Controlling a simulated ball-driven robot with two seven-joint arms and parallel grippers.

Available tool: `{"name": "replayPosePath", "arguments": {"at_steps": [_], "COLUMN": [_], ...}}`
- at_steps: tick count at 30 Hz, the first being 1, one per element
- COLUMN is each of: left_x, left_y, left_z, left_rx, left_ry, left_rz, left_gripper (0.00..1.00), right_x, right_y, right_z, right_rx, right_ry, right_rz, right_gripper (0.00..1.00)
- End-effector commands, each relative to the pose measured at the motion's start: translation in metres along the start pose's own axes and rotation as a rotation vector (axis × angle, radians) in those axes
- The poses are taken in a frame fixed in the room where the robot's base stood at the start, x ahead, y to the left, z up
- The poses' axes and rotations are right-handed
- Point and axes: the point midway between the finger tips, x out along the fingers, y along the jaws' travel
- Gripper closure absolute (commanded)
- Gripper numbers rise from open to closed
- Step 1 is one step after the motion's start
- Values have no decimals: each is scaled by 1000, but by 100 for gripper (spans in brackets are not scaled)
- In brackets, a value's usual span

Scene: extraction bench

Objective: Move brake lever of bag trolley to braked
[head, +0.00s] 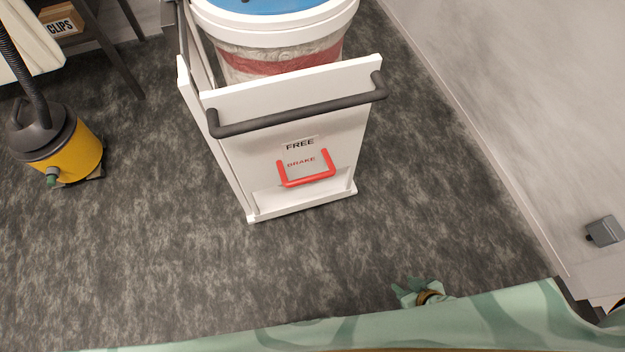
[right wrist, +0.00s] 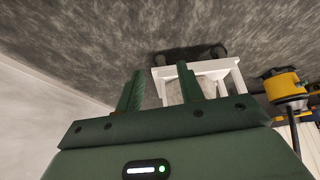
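The white bag trolley (head: 232,160) stands on the carpet in the upper middle of the head view, its end panel facing me. Its red U-shaped brake lever (head: 308,181) is on that panel, its bar hanging below the BRAKE label (head: 301,162). A FREE label (head: 299,145) sits above. My right gripper (head: 418,290) is low in the head view, well apart from the lever. In the right wrist view its two green fingers (right wrist: 160,92) are spread with nothing between them, and the trolley (right wrist: 158,73) shows upside down beyond. My left gripper is not in view.
A dark push handle (head: 300,117) crosses the trolley above the lever. A yellow vacuum (head: 75,155) is at left, a wall (head: 530,110) at right. The carpet before the trolley is clear.

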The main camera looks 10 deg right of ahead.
Motion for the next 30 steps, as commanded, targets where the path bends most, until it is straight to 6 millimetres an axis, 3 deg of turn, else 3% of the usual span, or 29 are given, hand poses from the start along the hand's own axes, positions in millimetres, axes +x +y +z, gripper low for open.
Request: {"name": "replayPosePath", "arguments": {"at_steps": [1,3,6,9,12,17,24,30], "left_x": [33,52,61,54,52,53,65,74], "left_y": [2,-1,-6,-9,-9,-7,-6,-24], "left_z": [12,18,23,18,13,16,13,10], "left_rx": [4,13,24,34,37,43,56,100], "left_ry": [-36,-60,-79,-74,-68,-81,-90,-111], "left_rz": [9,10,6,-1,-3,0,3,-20], "left_gripper": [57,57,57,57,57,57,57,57], "right_x": [32,39,12,-33,-54,-55,-29,1], "right_y": [-7,-27,-62,-84,-86,-85,-96,-111], "right_z": [-24,-87,-164,-216,-239,-245,-276,-317], "right_rx": [97,317,673,970,1184,1308,1312,1311], "right_ry": [110,294,470,544,561,540,539,537], "right_rz": [-63,-211,-490,-733,-881,-949,-948,-945], "right_gripper": [62,62,62,62,62,62,62,62]}}
